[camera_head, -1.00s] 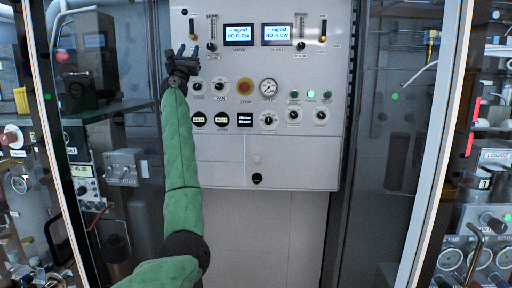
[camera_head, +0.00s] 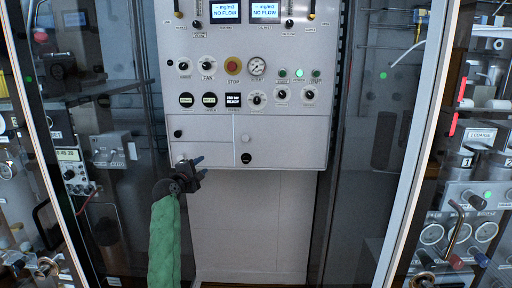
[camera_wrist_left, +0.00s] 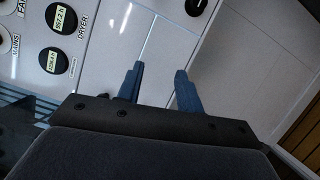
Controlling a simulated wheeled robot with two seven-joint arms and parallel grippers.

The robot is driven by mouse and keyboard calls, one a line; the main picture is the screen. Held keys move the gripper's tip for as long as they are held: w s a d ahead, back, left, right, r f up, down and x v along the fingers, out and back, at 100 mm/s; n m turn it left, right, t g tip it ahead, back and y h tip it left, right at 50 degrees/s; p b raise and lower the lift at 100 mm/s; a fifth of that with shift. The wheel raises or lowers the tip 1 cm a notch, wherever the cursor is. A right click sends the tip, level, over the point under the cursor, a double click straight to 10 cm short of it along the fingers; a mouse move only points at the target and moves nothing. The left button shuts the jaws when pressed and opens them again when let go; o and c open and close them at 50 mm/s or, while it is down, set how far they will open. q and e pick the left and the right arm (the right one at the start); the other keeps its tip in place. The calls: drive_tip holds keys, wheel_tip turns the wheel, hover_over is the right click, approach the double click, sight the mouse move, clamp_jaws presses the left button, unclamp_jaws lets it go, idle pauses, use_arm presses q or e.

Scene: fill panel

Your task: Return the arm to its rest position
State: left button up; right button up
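My left gripper (camera_head: 197,167) is black with blue-grey fingers, on an arm in a green sleeve (camera_head: 165,245). In the head view it is low, in front of the bottom edge of the white control panel (camera_head: 270,145). In the left wrist view its two fingers (camera_wrist_left: 160,88) stand apart with nothing between them. The panel's lower face and its dials show beyond them. My right gripper is not in view.
Glass doors with white frames (camera_head: 428,130) stand at both sides, with equipment behind. Below the panel is a plain pale wall (camera_head: 255,225).

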use_arm(q)
drive_tip(key=s+d+f+m+g+y, duration=0.1)
drive_tip(key=s+d+f+m+g, duration=0.3)
drive_tip(key=s+f, duration=1.1)
drive_tip(key=s+d+f+m+g+y, duration=0.1)
drive_tip(key=s+f+m+g, duration=0.4)
drive_tip(key=s+f, duration=0.95)
drive_tip(key=s+f+m+g+y, duration=0.1)
drive_tip(key=s+f+m+g, duration=0.1)
drive_tip(key=s, duration=1)
drive_tip(key=s+d+f+m+g+y+p, duration=0.1)
drive_tip(key=s+f+m, duration=0.3)
drive_tip(key=s, duration=0.9)
drive_tip(key=s+f+m+g, duration=0.3)
drive_tip(key=s+f, duration=0.1)
drive_tip(key=s, duration=0.9)
drive_tip(key=shift+s+d+y, duration=0.15)
drive_tip(key=shift+d+y, duration=0.15)
drive_tip(key=shift+y, duration=0.1)
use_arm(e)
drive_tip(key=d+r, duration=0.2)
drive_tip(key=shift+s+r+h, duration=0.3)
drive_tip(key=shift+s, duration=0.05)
use_arm(q)
drive_tip(key=shift+f, duration=0.1)
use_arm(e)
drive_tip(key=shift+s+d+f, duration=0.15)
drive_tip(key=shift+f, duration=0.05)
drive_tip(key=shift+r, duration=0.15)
